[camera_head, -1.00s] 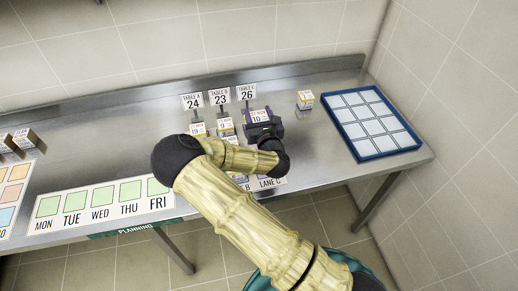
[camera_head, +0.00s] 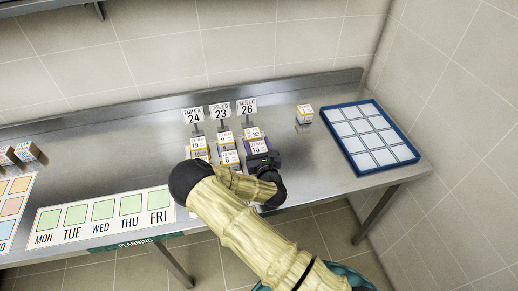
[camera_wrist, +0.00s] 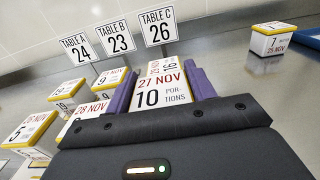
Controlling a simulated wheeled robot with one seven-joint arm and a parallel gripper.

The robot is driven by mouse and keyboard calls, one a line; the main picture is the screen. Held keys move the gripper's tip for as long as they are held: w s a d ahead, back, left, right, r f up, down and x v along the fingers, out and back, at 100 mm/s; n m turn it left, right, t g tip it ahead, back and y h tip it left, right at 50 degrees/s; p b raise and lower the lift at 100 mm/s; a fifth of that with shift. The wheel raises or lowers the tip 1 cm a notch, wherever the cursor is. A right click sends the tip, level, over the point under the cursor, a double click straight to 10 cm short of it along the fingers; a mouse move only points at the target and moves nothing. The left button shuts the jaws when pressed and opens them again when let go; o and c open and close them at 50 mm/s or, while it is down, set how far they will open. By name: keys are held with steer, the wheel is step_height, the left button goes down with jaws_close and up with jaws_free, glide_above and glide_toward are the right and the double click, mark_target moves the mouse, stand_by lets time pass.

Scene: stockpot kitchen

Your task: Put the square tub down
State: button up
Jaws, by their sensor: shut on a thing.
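My gripper (camera_head: 262,158) is shut on a white square tub (camera_head: 258,147) in front of the Table C sign (camera_head: 246,106). In the wrist view the purple fingers of my gripper (camera_wrist: 162,84) lie on both sides of this tub (camera_wrist: 160,97), whose lid reads 27 NOV, 10 portions. Another tub (camera_wrist: 164,65) stands directly behind it, also seen in the head view (camera_head: 252,133). I cannot tell whether the held tub touches the counter or the tub behind. Its lower part is hidden by my gripper.
Several tubs stand in the lanes to the left, among them one marked 8 (camera_head: 230,158). A lone tub (camera_head: 304,114) and a blue-rimmed tray (camera_head: 335,146) are to the right, with bare steel counter (camera_head: 305,150) between. The planning board (camera_head: 100,218) lies front left.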

steer(key=shift+d+f, duration=0.1)
steer(key=shift+f, duration=0.95)
steer(key=shift+f, duration=0.15)
steer(key=o, duration=1.1)
steer(key=shift+c, duration=0.2)
steer(key=shift+r, duration=0.25)
steer(key=b+v, duration=0.2)
steer(key=v, duration=0.9)
steer(key=shift+s+f, duration=0.1)
steer(key=shift+s+d, duration=0.15)
steer(key=shift+s, duration=0.2)
